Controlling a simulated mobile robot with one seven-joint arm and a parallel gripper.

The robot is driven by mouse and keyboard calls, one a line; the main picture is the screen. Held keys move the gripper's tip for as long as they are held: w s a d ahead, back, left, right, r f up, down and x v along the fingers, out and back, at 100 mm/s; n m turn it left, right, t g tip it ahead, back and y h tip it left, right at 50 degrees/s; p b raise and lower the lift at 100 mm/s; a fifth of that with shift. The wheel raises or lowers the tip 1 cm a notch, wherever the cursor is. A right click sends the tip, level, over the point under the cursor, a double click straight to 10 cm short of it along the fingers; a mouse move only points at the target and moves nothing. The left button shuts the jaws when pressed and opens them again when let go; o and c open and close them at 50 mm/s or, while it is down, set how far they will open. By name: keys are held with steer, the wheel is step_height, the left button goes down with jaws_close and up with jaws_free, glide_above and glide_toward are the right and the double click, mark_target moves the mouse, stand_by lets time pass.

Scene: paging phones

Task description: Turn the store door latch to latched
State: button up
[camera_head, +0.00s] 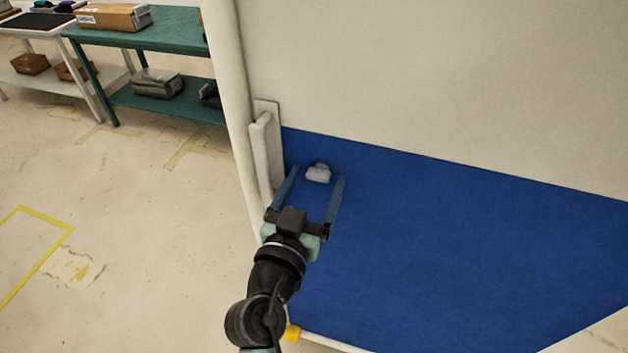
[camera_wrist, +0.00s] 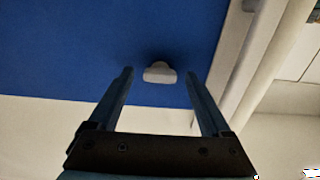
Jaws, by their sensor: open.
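The latch (camera_head: 318,173) is a small light grey knob on the blue lower panel of the store door (camera_head: 430,240), near the door's left edge in the head view. In the wrist view the latch (camera_wrist: 159,72) lies just beyond and between the fingertips, its wide side across the gap. My gripper (camera_head: 316,176) is open, with one blue finger to each side of the latch in the picture. It also shows in the wrist view (camera_wrist: 160,74), with nothing held. I cannot tell whether the fingertips reach the latch's depth, and no contact shows.
A pale door frame post (camera_head: 232,90) and an upright handle-like bar (camera_head: 262,155) stand close to the left of my gripper. A green table (camera_head: 180,30) with boxes stands at the back left. The floor (camera_head: 130,230) between is clear, with yellow tape.

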jaws_close()
stand_by(0.3)
steer(key=n, duration=0.4)
steer(key=shift+n, duration=0.4)
steer(key=n, duration=0.4)
steer(key=n+p, duration=0.1)
steer(key=n, duration=0.4)
steer(key=shift+r, duration=0.1)
steer(key=shift+n+p, duration=0.85)
steer(key=shift+n, duration=1.25)
